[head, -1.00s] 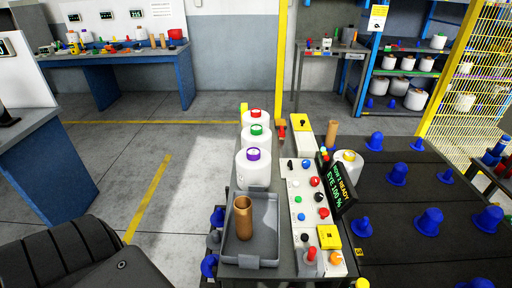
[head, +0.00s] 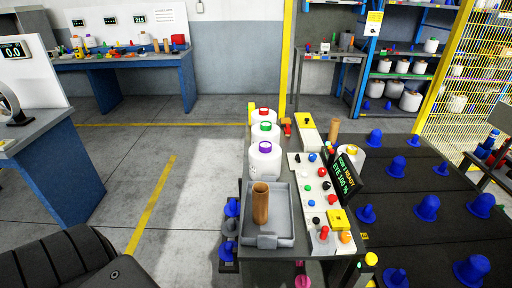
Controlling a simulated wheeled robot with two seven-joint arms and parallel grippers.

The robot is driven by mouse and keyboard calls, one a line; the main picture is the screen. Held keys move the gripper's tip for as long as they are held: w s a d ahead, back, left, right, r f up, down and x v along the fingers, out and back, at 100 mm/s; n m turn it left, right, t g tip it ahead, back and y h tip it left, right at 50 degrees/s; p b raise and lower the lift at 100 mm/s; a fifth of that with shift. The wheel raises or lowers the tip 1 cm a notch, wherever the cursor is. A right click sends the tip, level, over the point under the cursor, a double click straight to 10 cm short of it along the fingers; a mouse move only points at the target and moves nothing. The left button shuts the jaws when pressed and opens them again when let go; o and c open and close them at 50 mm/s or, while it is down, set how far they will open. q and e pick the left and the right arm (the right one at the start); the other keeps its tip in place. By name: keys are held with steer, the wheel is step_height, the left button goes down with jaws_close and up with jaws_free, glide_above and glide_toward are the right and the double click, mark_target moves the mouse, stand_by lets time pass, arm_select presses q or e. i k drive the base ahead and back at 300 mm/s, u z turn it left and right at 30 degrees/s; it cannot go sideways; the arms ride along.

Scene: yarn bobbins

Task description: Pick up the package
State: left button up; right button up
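White yarn packages stand in a row on the narrow bench: one with a purple top (head: 265,160), one with a green top (head: 265,134) and one with a red top (head: 263,116). Another white package (head: 350,160) stands behind the display, partly hidden by it. A grey tray (head: 283,236) at the near end of the bench holds an upright brown tube (head: 261,203). I cannot tell which package the task means. Neither of my grippers is in view.
A control panel with knobs (head: 318,195) and a tilted display (head: 345,178) stand right of the row. Blue pegs (head: 427,207) rise from a dark surface at right. White packages fill the back shelves (head: 411,101). The floor at left (head: 130,165) is clear.

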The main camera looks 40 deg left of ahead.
mark_target(266, 130)
steer(key=z, duration=0.05)
steer(key=k, duration=0.1)
steer(key=z, duration=3.05)
steer(key=k, duration=2.7)
steer(key=u, duration=1.95)
steer(key=i, duration=0.5)
steer(key=z, duration=0.05)
